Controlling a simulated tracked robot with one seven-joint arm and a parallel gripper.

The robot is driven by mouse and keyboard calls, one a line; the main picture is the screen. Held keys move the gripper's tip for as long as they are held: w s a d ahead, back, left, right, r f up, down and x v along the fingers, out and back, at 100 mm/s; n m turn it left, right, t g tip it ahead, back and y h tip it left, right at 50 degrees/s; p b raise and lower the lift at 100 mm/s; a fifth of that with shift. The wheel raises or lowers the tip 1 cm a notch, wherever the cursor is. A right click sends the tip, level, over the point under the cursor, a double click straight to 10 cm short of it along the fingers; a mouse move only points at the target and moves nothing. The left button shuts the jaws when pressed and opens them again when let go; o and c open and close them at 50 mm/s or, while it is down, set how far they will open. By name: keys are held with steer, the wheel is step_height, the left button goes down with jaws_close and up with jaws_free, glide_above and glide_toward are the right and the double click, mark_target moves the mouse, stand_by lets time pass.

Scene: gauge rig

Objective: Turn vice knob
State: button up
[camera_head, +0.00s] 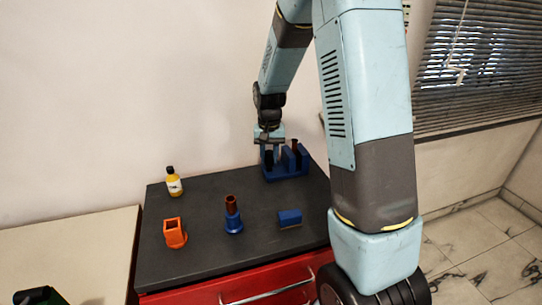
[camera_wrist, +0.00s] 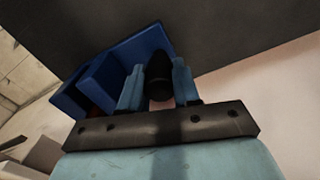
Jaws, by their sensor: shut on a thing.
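The blue vice (camera_head: 287,175) stands at the back right of the dark worktop, and it fills the left and middle of the wrist view (camera_wrist: 100,72). Its black knob (camera_wrist: 159,77) sits at the vice's near end, between my two light-blue fingers. My gripper (camera_wrist: 157,86) is shut on the knob, with a finger on each side of it. In the head view my gripper (camera_head: 269,141) comes down from above onto the vice's left end, and the knob is hard to make out there. A dark red-brown part is held between the vice's jaws.
On the dark worktop (camera_head: 200,258) stand a yellow bottle (camera_head: 174,182), an orange holder (camera_head: 174,233), a blue stand with a brown cylinder (camera_head: 233,215) and a blue block (camera_head: 289,218). A wall rises close behind.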

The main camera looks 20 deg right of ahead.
mark_target(270, 152)
steer(key=shift+w+r, duration=0.1)
steer(key=shift+w, duration=0.05)
steer(key=o, duration=1.1)
steer(key=shift+c, duration=0.2)
step_height(270, 152, up, 14)
steer(key=shift+f, duration=0.2)
steer(key=s+r+n+t, duration=0.1)
steer(key=s+r, duration=0.3)
steer(key=s, duration=1)
steer(key=s+r+n+t, duration=0.2)
steer(key=s+r+t, duration=0.2)
steer(key=s, duration=1)
steer(key=shift+s+d+r+t, duration=0.2)
steer(key=shift+d+r+t, duration=0.1)
steer(key=shift+r, duration=0.4)
